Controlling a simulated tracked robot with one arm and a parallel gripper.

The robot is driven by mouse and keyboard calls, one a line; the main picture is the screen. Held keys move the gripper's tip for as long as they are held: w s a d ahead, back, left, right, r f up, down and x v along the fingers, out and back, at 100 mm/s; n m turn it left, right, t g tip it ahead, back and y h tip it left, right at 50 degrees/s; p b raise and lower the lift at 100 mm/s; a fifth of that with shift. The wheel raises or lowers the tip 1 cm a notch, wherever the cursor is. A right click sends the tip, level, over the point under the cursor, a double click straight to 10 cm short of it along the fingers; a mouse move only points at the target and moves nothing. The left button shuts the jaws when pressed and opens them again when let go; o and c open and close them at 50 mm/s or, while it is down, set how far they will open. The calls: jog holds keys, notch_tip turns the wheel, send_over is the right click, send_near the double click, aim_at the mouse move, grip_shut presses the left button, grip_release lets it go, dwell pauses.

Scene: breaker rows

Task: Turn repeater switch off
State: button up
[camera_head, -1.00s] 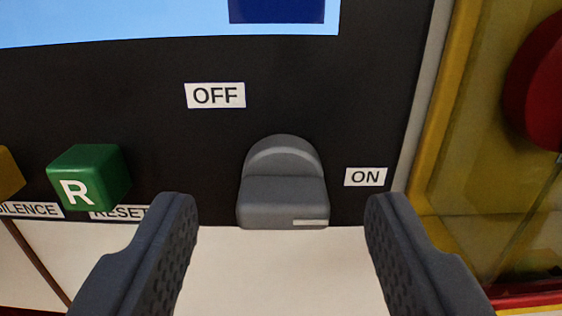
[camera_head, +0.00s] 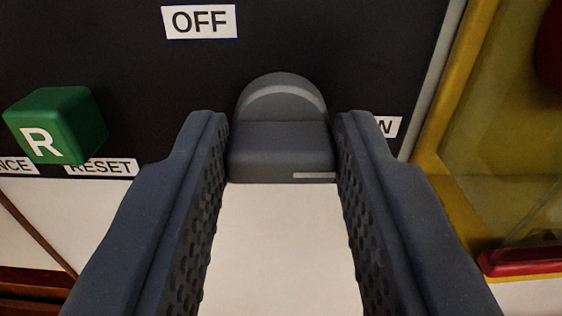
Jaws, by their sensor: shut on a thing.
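The repeater switch (camera_head: 281,150) is a grey rotary knob with a rounded back and a block-shaped grip, on a black panel. A pale mark on the grip's front lies toward its right side. The OFF label (camera_head: 200,21) is above and left of the knob. The ON label (camera_head: 388,126) is to its right, partly hidden behind my right finger. My gripper (camera_head: 282,135) has one finger on each side of the knob and is shut on it.
A green R button (camera_head: 55,124) sits left of the knob above the RESET label (camera_head: 101,167). A yellow frame (camera_head: 455,110) runs along the right, with a red part (camera_head: 520,260) low down. A white surface lies below the panel.

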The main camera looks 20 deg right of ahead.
jog(key=shift+n+b, duration=0.4)
jog(key=n+b, duration=0.4)
jog(key=shift+a+f+n, duration=0.1)
jog(key=shift+f+n, duration=0.05)
jog(key=shift+n, duration=0.25)
jog(key=n+b, duration=0.2)
jog(key=n, duration=0.1)
jog(key=shift+a+n, duration=0.1)
jog(key=shift+n, duration=0.3)
jog(key=n+b, duration=0.2)
jog(key=n, duration=0.2)
jog(key=shift+f, duration=0.1)
jog(key=shift+w+f+n+b, duration=0.1)
jog(key=shift+n+b, duration=0.7)
jog(key=shift+n, duration=1.4)
jog(key=shift+a, duration=0.1)
jog(key=o, duration=1)
jog(key=shift+c, duration=0.2)
